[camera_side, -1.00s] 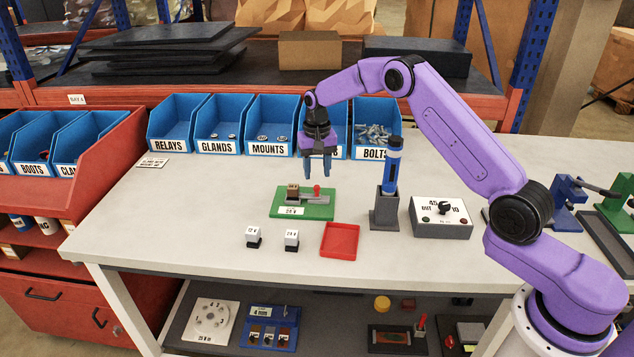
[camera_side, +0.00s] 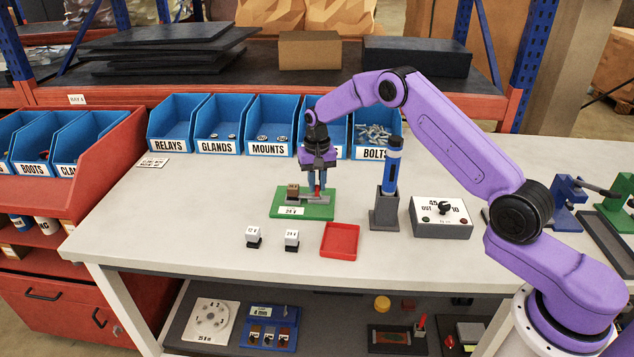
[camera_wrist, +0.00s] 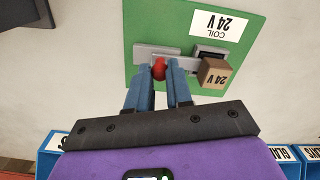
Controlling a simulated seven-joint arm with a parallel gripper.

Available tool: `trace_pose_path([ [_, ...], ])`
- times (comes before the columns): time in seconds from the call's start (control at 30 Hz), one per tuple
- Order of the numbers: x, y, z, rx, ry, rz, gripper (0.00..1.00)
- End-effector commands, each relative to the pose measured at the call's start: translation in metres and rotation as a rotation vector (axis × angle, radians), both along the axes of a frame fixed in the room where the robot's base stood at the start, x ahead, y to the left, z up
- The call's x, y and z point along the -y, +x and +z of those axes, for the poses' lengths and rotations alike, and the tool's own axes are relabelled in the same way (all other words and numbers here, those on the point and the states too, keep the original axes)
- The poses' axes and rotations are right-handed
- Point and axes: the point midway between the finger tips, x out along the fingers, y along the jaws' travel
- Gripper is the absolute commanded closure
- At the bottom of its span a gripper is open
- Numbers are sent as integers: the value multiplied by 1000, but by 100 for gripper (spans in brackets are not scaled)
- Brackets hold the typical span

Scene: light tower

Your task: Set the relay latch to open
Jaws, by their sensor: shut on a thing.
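The relay board is a green plate (camera_side: 304,214) on the table, labelled "COIL 24 V" in the wrist view (camera_wrist: 185,25). It carries a grey latch track (camera_wrist: 146,52) with a red latch knob (camera_wrist: 159,68). A brown relay block marked 24 V (camera_wrist: 213,72) sits at one end; it also shows in the side view (camera_side: 292,191). My gripper (camera_side: 316,190) is lowered over the board with its blue fingers on either side of the red knob, shut on it. In the wrist view the fingers (camera_wrist: 160,75) flank the knob, which partly shows between them.
Two small white-topped relays (camera_side: 252,236) (camera_side: 292,238) and a red tray (camera_side: 340,239) stand in front of the board. A holder with a blue torch (camera_side: 391,170) and a grey dial box (camera_side: 441,217) are to the right. Blue bins (camera_side: 220,125) line the back.

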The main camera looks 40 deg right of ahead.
Motion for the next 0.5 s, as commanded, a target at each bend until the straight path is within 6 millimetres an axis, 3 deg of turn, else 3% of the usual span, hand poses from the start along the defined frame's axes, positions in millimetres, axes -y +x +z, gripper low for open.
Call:
trace_pose_path([
  [0.5,19,-20,0,-4,0,0,100],
])
